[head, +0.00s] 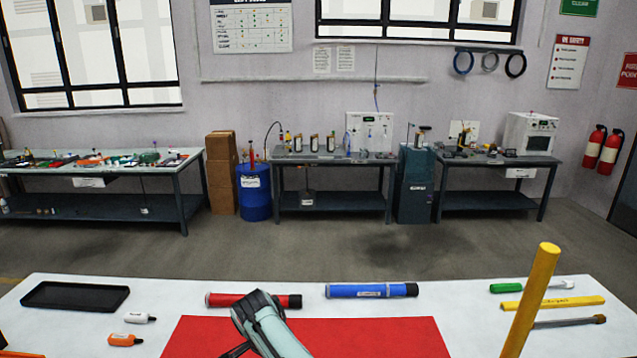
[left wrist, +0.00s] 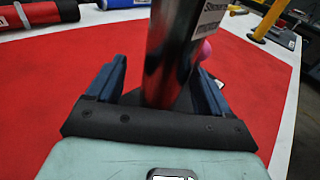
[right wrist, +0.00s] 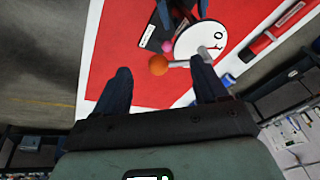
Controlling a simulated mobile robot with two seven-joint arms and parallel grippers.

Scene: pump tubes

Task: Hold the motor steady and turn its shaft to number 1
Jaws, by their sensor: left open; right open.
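The motor shows in the left wrist view as a dark shiny cylinder (left wrist: 172,45) with a white label. It stands between the open fingers of my left gripper (left wrist: 155,85); contact cannot be told. In the right wrist view, a white dial (right wrist: 200,38) with a round mark faces the camera. A metal lever (right wrist: 185,63) with an orange ball (right wrist: 158,65) crosses its lower edge. The lever's number cannot be read. My right gripper (right wrist: 160,85) is open and empty, with the ball and lever ahead between its fingertips. In the head view the motor is not visible.
A red mat (head: 380,338) covers the table's middle. Red (head: 250,300) and blue (head: 372,290) tubes lie behind it. A black tray (head: 75,297) and small bottles (head: 138,318) lie left; tools (head: 560,303) and a raised yellow rod (head: 532,298) are right. A pink ball (left wrist: 205,50) is beside the motor.

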